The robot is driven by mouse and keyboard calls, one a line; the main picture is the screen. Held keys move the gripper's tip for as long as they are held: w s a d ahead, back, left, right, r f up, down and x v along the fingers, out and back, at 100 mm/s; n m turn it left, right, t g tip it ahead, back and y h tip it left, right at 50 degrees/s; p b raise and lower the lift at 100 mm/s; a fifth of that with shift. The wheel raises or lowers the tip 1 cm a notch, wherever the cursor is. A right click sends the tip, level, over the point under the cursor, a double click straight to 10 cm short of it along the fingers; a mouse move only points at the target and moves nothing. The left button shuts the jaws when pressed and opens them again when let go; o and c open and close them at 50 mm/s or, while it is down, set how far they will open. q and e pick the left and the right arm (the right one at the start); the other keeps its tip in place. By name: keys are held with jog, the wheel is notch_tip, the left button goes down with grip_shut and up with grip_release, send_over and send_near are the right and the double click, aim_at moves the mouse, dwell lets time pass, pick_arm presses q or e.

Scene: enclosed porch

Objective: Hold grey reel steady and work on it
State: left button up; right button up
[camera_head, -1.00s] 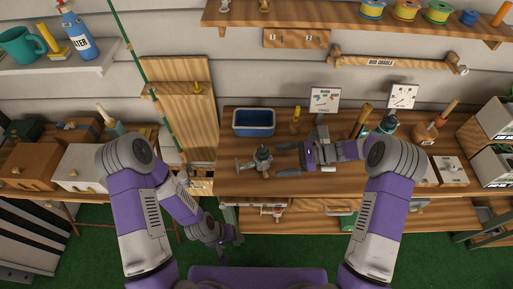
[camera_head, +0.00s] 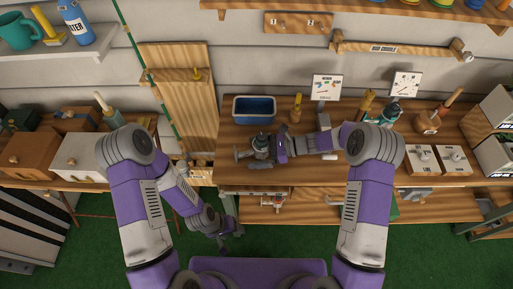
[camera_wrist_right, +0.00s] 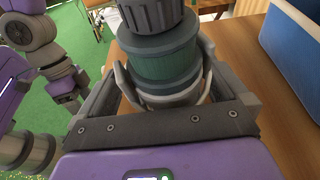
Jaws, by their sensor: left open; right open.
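The grey reel (camera_head: 261,142) stands on the wooden workbench, left of its middle, with a grey crank part reaching out to its left. In the right wrist view the reel (camera_wrist_right: 165,57) fills the space between the fingers, with a ribbed dark knob on top and a greenish-grey body. My right gripper (camera_head: 264,154) is open, with its fingers on either side of the reel; it also shows in the right wrist view (camera_wrist_right: 165,85). Whether the fingers touch the reel I cannot tell. My left gripper (camera_head: 228,243) is open and empty, low beside the bench's front left corner.
A blue bin (camera_head: 254,110) stands behind the reel. A yellow-handled tool (camera_head: 296,108), small charts (camera_head: 326,87) and other tools stand along the back. The workbench (camera_head: 330,174) has clear wood at the front. Shelves (camera_head: 390,14) hang above.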

jog(key=shift+a, duration=0.1)
jog(key=shift+c, duration=0.8)
dwell(0.5)
dwell(0.4)
jog(key=c, duration=1.5)
jog(key=shift+o, duration=0.2)
